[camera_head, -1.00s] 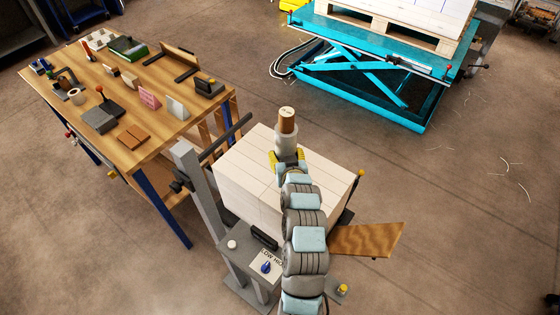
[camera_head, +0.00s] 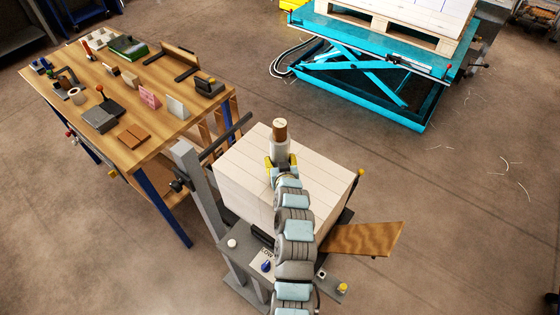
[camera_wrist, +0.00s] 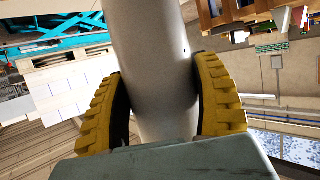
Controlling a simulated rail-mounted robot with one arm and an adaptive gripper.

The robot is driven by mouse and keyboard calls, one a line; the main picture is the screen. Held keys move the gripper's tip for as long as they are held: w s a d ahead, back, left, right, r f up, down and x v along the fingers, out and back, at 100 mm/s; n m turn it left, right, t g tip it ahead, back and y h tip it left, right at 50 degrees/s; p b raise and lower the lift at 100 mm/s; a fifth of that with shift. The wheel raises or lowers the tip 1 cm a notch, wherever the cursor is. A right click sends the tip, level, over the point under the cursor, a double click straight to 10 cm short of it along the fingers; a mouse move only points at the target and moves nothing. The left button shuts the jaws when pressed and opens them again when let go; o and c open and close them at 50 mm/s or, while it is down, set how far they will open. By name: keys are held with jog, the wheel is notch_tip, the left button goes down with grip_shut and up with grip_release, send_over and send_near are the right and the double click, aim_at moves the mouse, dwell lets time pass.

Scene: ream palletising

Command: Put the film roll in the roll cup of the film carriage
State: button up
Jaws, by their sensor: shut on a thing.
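The film roll (camera_head: 281,146) is a pale grey cylinder with a brown core end at its top in the head view. My gripper (camera_head: 281,163) is shut on its lower part, with a yellow finger on each side. In the wrist view the roll (camera_wrist: 155,70) runs up between the two ridged fingers and looks firmly held. In the head view the roll is in front of the white stack's top. A grey post (camera_head: 200,190) with a dark arm and a dark slide stands left of the stack, seemingly the film carriage. I cannot make out its roll cup.
The white stack (camera_head: 245,175) stands beside the post, with a control box (camera_head: 262,262) in front and a brown board (camera_head: 365,239) at right. A wooden workbench (camera_head: 150,120) with several items is at left. A teal lift table (camera_head: 320,28) stands behind. Open floor lies at right.

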jog(key=shift+w, duration=0.1)
jog(key=shift+f, duration=0.25)
jog(key=o, duration=1.2)
jog(key=shift+o, duration=0.2)
